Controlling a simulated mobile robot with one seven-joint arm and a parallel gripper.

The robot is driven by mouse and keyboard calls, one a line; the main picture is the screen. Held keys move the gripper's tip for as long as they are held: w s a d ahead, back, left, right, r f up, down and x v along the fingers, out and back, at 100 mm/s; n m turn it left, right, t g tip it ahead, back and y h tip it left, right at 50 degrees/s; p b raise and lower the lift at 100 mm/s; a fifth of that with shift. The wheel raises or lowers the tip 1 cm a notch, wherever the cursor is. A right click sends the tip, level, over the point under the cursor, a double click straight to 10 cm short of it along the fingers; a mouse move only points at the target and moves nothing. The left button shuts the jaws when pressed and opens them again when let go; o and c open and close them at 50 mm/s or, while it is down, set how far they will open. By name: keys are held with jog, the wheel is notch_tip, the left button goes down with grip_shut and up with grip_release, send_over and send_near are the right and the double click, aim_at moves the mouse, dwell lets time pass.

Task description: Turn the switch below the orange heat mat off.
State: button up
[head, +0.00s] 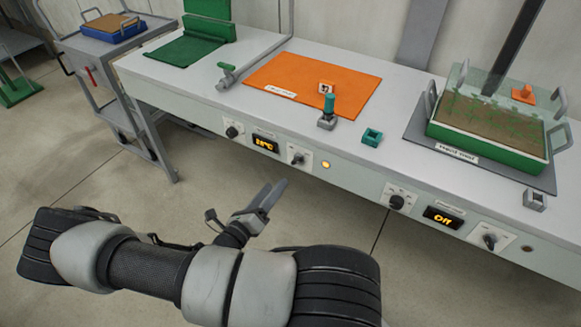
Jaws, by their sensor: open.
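The orange heat mat (315,78) lies flat on the bench top, left of the middle. On the bench's front panel below it are a dark knob (232,131), a lit display (265,143) with an orange temperature reading, a rotary switch (298,157) on a white plate, and a glowing amber lamp (326,165). The switch's exact setting is too small to read. My gripper (274,188) is open and empty, in front of the panel, below and left of the switch and apart from it.
On the bench are a teal-topped valve (327,112), a teal block (372,136) and a green planted tray (480,138). A cart (105,50) stands left.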

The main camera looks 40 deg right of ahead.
aim_at(294, 162)
jog(key=b+x, duration=0.1)
jog(key=x, duration=0.9)
jog(key=shift+w+d, duration=0.15)
jog(key=shift+d, duration=0.25)
jog(key=c, duration=1.1)
